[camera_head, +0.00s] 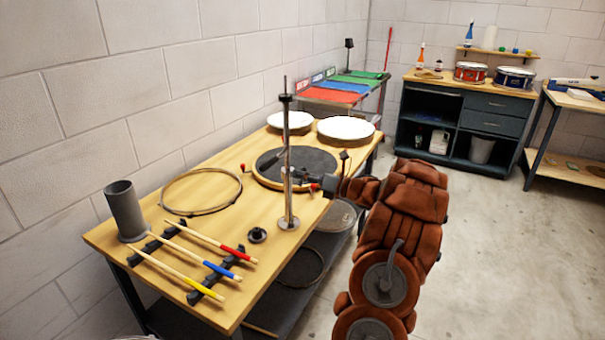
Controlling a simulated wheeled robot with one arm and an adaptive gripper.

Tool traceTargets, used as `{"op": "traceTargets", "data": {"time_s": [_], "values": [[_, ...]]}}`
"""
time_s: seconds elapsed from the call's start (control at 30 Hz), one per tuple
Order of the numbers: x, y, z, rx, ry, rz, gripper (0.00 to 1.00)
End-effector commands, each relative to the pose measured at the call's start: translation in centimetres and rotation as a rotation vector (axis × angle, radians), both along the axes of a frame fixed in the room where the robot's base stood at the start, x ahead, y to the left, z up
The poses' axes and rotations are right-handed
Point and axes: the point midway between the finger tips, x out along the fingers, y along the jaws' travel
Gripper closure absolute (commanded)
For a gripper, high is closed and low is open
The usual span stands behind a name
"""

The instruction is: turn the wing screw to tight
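A metal stand (288,205) rises upright from a round base near the front edge of the wooden bench. A small dark fitting with a reddish tip (314,187) sits beside the stand's post at mid height; it may be the wing screw, but it is too small to tell. My gripper (322,186) is at the end of my brown-covered arm, just right of the post and level with this fitting. Its fingers are tiny and dark here, so I cannot tell whether they touch or hold anything.
The bench (215,265) also holds a dark round pad (300,161), a hoop (168,206), a grey cylinder (125,210), drumsticks on racks (207,257), a small black ring (257,235) and white drumheads (345,128). The floor (470,240) right of my arm is clear.

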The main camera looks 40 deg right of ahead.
Motion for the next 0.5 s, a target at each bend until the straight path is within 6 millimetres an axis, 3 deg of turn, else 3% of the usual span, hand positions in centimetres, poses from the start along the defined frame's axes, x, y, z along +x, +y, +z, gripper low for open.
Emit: {"op": "traceTargets", "data": {"time_s": [0.37, 0.5], "values": [[0.41, 0.03, -0.07, 0.0, 0.001, -0.003, 0.64], [0.4, 0.02, -0.07, 0.0, 0.001, -0.004, 0.77]]}}
